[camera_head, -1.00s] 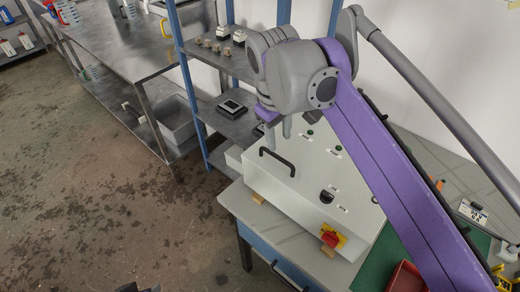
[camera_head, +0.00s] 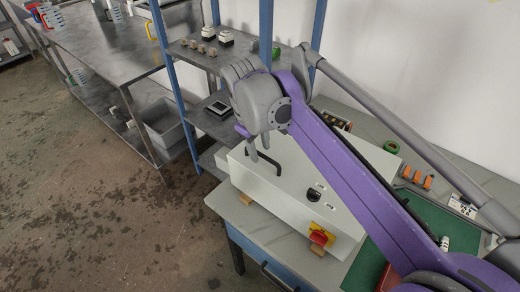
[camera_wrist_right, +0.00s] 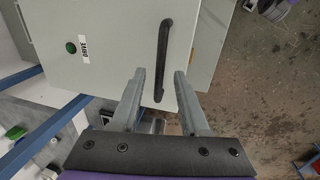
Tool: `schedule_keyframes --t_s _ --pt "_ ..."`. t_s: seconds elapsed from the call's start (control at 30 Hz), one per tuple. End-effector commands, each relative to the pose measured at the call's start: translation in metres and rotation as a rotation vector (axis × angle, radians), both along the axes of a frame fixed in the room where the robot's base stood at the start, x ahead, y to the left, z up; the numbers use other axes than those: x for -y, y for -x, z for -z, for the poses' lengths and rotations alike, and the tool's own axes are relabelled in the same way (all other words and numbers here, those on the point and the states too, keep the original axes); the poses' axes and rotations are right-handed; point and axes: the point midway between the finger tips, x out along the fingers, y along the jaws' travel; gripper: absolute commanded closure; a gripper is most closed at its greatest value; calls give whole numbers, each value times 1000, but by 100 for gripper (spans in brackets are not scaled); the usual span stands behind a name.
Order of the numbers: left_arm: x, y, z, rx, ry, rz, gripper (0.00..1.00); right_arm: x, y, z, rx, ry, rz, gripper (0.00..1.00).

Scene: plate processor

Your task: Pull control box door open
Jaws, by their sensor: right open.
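The control box (camera_head: 290,185) is a pale box lying on the workbench, with a black handle (camera_head: 265,158) on its door. In the right wrist view the handle (camera_wrist_right: 163,60) runs up and down, and its lower end lies between the fingers. My right gripper (camera_head: 258,152) is open at the handle in the head view; in the wrist view its two fingers (camera_wrist_right: 160,90) stand apart, one on each side of the handle's end. The door looks closed. A red and yellow switch (camera_head: 319,237) is on the box's front side. My left gripper is not in view.
A shelf rack (camera_head: 213,68) with blue posts stands behind the box at left. The green mat (camera_head: 372,262) lies at the right. The floor at left is free.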

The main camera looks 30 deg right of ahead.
Motion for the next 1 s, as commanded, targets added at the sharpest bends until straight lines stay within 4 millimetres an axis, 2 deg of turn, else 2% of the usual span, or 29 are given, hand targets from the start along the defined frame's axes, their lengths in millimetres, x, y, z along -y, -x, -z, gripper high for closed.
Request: schedule_keyframes --t_s 0.1,0.37,0.6,0.63,1.0 --pt "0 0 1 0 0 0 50 1 0 6 0 0 0 55" --pt "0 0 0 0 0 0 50 1 0 6 0 0 0 55" --pt "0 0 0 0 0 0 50 1 0 6 0 0 0 98" --pt "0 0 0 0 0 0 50 1 0 6 0 0 0 100" --pt "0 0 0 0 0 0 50 1 0 6 0 0 0 100"
